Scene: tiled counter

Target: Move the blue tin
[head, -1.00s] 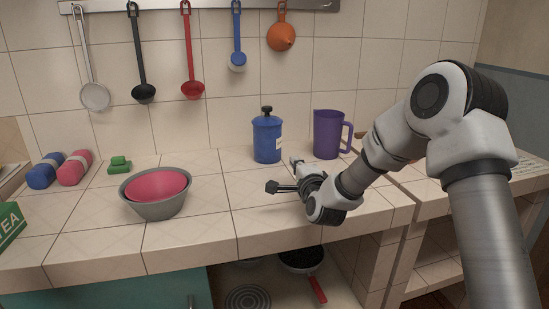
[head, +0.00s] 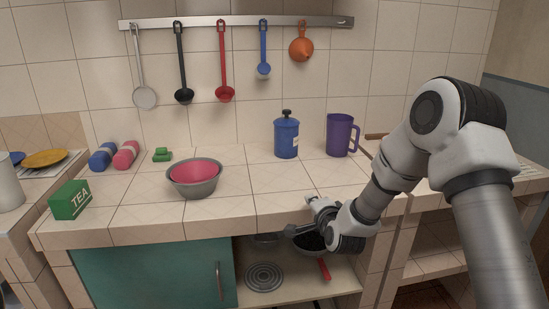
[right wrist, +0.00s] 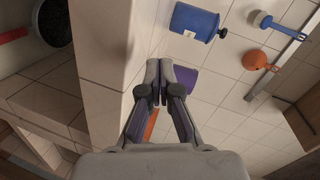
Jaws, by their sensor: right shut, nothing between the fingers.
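The blue tin (head: 287,140) stands upright on the tiled counter, near the back wall, with a black knob on its lid and a pale label. It also shows at the top of the right wrist view (right wrist: 193,21), lying sideways in that picture. My right gripper (head: 291,230) is shut and empty. In the head view it appears at the counter's front edge, below the tin and apart from it. Its closed fingertips (right wrist: 157,84) show in the right wrist view, with the tin beyond them. My left gripper is in neither current view.
A purple jug (head: 340,136) stands right of the tin. A grey bowl (head: 194,187) with a pink bowl (head: 194,172) inside is to the left. A green TEA box (head: 71,200) is farther left. Utensils hang from a rail (head: 240,22). Counter in front of the tin is clear.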

